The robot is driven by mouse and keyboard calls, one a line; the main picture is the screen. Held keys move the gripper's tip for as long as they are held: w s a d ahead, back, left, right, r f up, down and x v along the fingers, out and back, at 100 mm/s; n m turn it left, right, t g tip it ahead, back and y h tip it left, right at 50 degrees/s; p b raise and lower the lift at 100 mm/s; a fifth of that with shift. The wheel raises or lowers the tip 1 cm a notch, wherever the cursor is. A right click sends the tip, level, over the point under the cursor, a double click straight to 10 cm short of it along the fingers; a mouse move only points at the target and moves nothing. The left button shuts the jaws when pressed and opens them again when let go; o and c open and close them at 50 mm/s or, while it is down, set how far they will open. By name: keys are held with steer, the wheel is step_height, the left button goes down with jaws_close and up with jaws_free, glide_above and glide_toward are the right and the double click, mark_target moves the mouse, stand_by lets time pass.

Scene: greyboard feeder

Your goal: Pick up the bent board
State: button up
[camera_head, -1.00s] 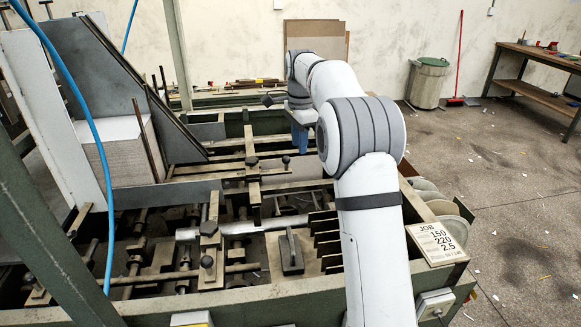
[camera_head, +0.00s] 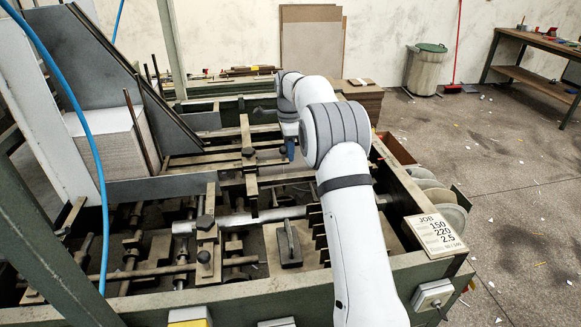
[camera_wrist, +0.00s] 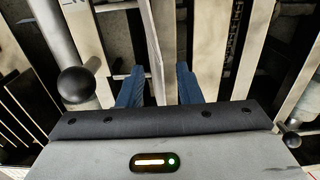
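A thin, pale grey board (camera_wrist: 156,45), seen nearly edge-on in the wrist view, runs down between the two blue fingers of my gripper (camera_wrist: 160,88). I take it to be the bent board. It lies nearer the left finger, with a clear gap to the right finger, so my gripper is open around it. Its lower end is hidden by the gripper body. In the head view my gripper (camera_head: 290,148) reaches down into the feeder machine, and the board cannot be made out clearly there.
The green feeder frame (camera_head: 270,297) surrounds rails, rods and clamps close to my gripper. In the wrist view a dark round knob (camera_wrist: 76,84) is left of the fingers. A stack of grey board (camera_head: 108,145) stands at left. The floor at right is open with scraps.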

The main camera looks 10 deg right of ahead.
steer(key=shift+c, duration=0.4)
jaws_close()
steer(key=shift+s+r, duration=0.1)
